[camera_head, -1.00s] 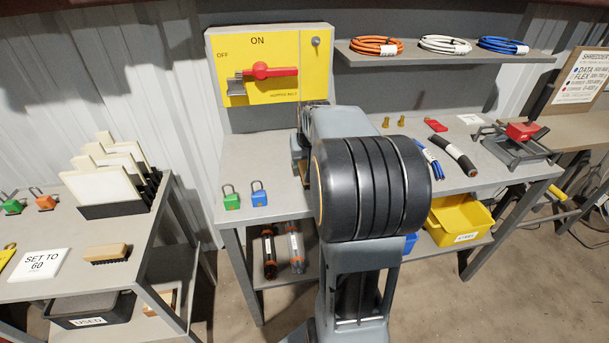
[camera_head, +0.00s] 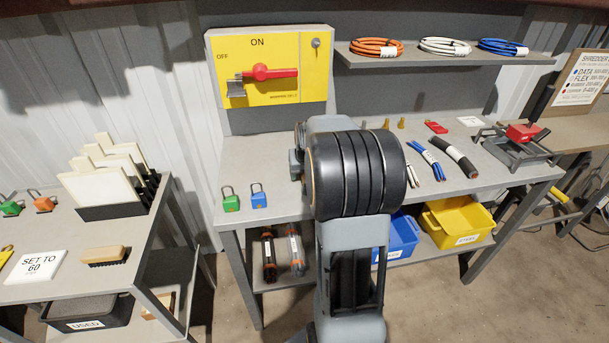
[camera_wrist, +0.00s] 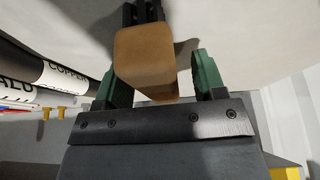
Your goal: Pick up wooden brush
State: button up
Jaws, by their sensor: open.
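A brown wooden block with a dark part beyond it, which looks like a wooden brush seen end-on (camera_wrist: 145,62), stands between my gripper's green fingers in the wrist view. My gripper (camera_wrist: 158,72) is open; a gap shows between the block and the right finger, while the left finger is close beside it and I cannot tell whether they touch. In the head view my own arm hides the gripper and this block. Another wooden brush (camera_head: 105,255), with dark bristles down, lies on the left table (camera_head: 60,290), apart from my arm.
Cables (camera_head: 455,158) lie on the middle bench, right of my arm. Green (camera_head: 230,201) and blue padlocks (camera_head: 258,198) stand at its left. A yellow bin (camera_head: 455,220) and blue bin (camera_head: 398,236) sit below. A yellow switch panel (camera_head: 268,100) is behind.

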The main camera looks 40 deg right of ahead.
jog(key=shift+f, duration=0.25)
dwell(0.3)
jog(key=c, duration=1)
